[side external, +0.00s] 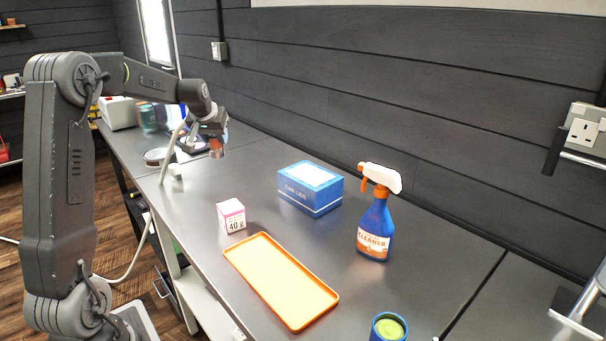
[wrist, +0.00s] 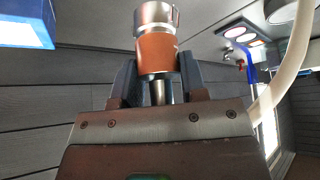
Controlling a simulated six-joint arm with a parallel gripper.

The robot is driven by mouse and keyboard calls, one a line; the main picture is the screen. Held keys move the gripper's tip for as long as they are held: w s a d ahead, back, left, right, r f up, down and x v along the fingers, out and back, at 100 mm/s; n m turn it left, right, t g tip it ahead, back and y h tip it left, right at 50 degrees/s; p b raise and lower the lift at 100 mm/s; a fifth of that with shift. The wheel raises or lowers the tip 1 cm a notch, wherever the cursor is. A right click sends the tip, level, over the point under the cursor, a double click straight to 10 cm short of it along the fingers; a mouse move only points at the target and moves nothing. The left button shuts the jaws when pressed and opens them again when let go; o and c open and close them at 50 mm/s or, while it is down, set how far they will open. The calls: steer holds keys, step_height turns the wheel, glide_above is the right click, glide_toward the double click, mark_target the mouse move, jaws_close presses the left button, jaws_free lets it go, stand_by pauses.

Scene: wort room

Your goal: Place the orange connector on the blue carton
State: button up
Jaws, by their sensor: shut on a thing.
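The orange connector (wrist: 157,52) has an orange band and a silver metal end. In the wrist view my gripper (wrist: 157,82) is shut on it, with one finger on each side. In the side external view the connector (side external: 216,148) hangs below my gripper (side external: 213,138), in the air over the far part of the counter. The blue carton (side external: 311,189), marked "CAN LIDS" with a white panel on top, stands on the counter to the right of my gripper, apart from it. A blue and white corner of the carton (wrist: 22,28) shows at the wrist view's upper left.
A pink and white box (side external: 231,215) and an orange tray (side external: 279,279) are nearer the camera than the carton. A cleaner spray bottle (side external: 375,225) stands right of the carton. A blue cup (side external: 388,327) is at the front. A pale hose (side external: 168,150) hangs near my gripper.

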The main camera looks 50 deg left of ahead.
steer(key=w+d+r+m+t+h, duration=0.15)
steer(key=w+d+r+m, duration=0.35)
steer(key=w+d, duration=0.55)
glide_above(310, 174)
step_height(310, 174, down, 6)
steer(key=shift+f+n+h, duration=0.35)
steer(key=shift+f+n, duration=0.05)
steer(key=shift+f, duration=1.45)
steer(key=shift+f, duration=0.15)
steer(key=o, duration=1)
steer(key=shift+f, duration=0.1)
